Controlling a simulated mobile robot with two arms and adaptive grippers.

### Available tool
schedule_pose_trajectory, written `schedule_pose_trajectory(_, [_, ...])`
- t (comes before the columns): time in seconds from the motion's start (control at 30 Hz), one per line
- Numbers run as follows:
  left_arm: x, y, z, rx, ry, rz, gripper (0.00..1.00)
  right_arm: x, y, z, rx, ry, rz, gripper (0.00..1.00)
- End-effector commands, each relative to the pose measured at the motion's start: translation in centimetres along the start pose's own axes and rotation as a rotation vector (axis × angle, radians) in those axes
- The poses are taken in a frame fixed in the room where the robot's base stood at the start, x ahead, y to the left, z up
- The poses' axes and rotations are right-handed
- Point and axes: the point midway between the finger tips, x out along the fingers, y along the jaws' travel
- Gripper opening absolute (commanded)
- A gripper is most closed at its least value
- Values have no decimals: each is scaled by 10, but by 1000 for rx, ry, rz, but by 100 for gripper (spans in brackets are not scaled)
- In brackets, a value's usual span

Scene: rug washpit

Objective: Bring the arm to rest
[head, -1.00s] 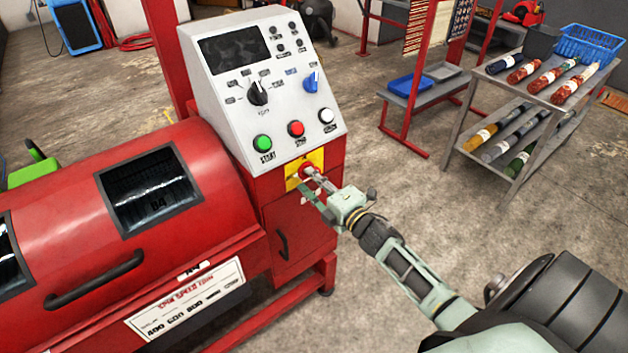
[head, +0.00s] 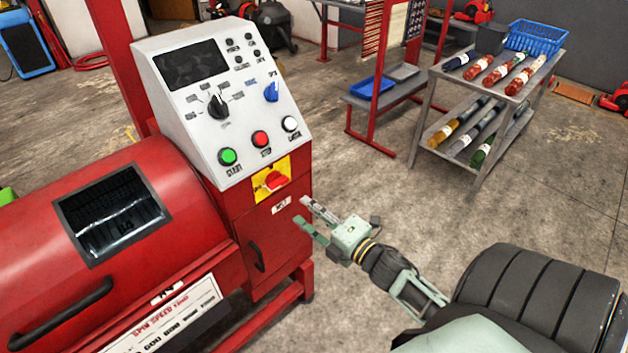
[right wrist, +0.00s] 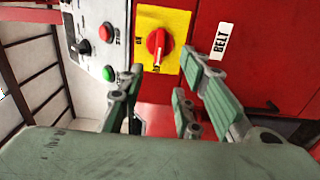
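My right gripper (head: 301,211) is open and empty, held in the air a little off the front of the red machine (head: 215,240). It points toward the red rotary switch (head: 274,181) on its yellow plate (head: 258,190), and a clear gap lies between them. In the right wrist view the open fingers (right wrist: 163,75) are apart with nothing between them. The switch (right wrist: 158,45) and yellow plate (right wrist: 180,22) show past the fingertips. My left gripper is not in view.
The grey control panel (head: 180,110) has green, red and white buttons and two knobs. A grey shelf cart (head: 455,90) with rolled rugs and a blue basket (head: 536,37) stands at the back right. The concrete floor between machine and cart is clear.

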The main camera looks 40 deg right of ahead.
Motion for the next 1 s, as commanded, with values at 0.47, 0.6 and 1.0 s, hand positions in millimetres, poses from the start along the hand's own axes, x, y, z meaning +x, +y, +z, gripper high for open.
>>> schedule_pose_trajectory(0.47, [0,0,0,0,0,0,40,-12,0,0,-1,-1,1,31])
schedule_pose_trajectory(0.6, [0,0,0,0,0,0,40,-11,0,0,0,-1,0,31])
schedule_pose_trajectory(1.0, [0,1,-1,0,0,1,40,-35,-122,1,292,-126,-223,31])
